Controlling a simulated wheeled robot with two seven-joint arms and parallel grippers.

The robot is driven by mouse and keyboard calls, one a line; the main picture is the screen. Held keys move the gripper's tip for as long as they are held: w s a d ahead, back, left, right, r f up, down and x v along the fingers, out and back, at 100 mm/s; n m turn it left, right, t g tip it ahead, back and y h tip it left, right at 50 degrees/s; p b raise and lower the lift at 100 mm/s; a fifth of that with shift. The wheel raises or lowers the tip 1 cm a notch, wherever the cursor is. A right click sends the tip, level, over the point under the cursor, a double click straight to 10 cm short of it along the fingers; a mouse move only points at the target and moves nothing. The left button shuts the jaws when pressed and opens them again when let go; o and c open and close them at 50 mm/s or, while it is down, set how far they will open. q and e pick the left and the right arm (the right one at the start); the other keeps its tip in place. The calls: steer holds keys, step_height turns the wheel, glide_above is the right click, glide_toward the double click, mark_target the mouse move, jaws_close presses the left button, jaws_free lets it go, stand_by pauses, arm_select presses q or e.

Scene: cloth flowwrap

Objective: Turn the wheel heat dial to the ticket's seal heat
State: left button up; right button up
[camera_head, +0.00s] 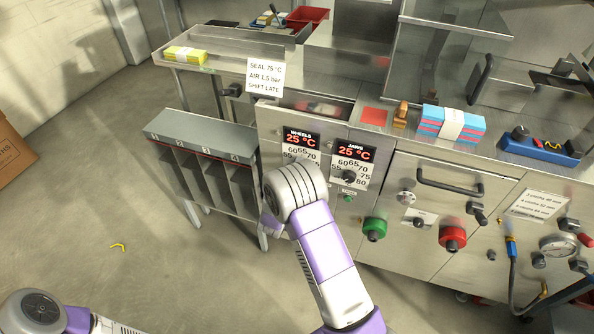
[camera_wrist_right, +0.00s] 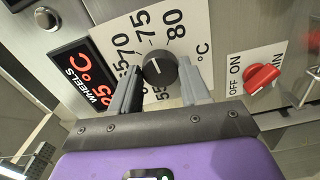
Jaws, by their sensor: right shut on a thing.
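The ticket (camera_head: 265,77) reads SEAL 75 °C, AIR 1.5 bar, SHIFT LATE. The wheels display (camera_head: 301,139) shows 25 °C. The wheel heat dial (camera_wrist_right: 159,71) is a dark round knob with a short white line, in front of a white scale plate (camera_wrist_right: 190,18); I cannot tell exactly which number the line meets. My right gripper (camera_wrist_right: 160,68) has one finger on each side of the knob and is shut on it. In the head view my right wrist hides the dial and fingers. My left gripper is out of view; only part of that arm shows at lower left.
The jaws display (camera_head: 354,153) and its dial (camera_head: 349,177) are close on the right. A red switch (camera_wrist_right: 262,78) marked ON and OFF is near the right finger. Green (camera_head: 374,229) and red (camera_head: 453,238) buttons stick out below. A slotted rack (camera_head: 203,133) stands left.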

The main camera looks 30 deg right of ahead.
steer(key=o, duration=1.1)
steer(key=shift+c, duration=0.2)
steer(key=p+v, duration=0.1)
steer(key=v, duration=0.6)
steer(key=shift+s+a+p, duration=0.15)
steer(key=shift+a+p, duration=0.1)
steer(key=shift+p, duration=0.05)
